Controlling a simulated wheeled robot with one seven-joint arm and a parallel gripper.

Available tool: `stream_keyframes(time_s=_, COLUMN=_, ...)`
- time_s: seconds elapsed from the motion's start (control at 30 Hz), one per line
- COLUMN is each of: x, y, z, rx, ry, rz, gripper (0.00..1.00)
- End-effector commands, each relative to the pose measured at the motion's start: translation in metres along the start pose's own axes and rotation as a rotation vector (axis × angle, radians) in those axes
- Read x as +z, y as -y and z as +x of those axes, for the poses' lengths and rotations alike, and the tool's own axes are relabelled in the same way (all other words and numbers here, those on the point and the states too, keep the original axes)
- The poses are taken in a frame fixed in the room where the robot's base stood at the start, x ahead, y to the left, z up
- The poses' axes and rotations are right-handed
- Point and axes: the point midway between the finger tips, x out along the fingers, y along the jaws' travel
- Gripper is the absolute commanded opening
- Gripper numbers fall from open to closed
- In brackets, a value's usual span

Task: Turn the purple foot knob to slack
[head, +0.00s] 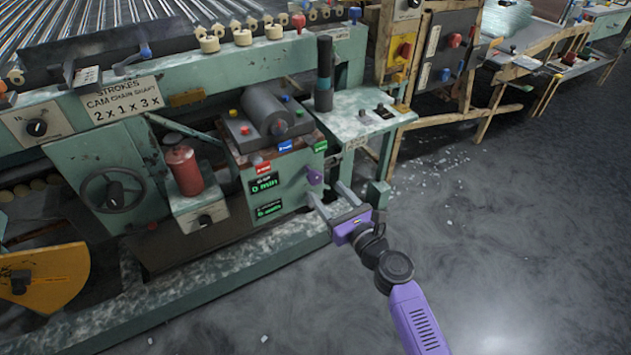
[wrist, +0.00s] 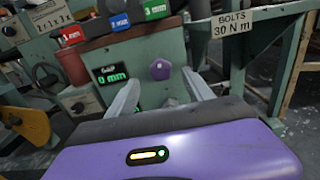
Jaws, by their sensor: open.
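The purple foot knob (head: 314,176) sits on the front face of a green machine box (head: 290,185), near its right edge. In the wrist view the knob (wrist: 160,69) looks many-sided and shows between and beyond my two fingers. My gripper (head: 335,200) is open, its fingers pointing at the box front, just below and right of the knob in the head view. Nothing is between the fingers in the wrist view (wrist: 163,90), and they appear apart from the knob.
Red, blue and green labels (head: 285,146) line the box's top edge. A red canister (head: 182,168) and a handwheel (head: 113,190) stand to the left. A green bench (head: 370,122) juts out on the right. The floor (head: 500,240) at the right is open.

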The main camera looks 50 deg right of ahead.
Motion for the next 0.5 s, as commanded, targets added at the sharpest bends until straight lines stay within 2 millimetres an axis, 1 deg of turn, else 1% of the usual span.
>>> stream_keyframes(time_s=0.03, x=0.002, y=0.0, z=0.009, rx=0.001, ry=0.002, rz=-0.002, gripper=0.6)
stream_keyframes(time_s=0.1, x=0.001, y=0.0, z=0.02, rx=0.0, ry=0.002, rz=-0.003, gripper=0.6)
stream_keyframes(time_s=0.3, x=0.001, y=0.0, z=0.048, rx=0.0, ry=0.002, rz=-0.004, gripper=0.6)
stream_keyframes(time_s=0.5, x=0.0, y=0.0, z=0.06, rx=-0.001, ry=0.0, rz=-0.005, gripper=0.6)
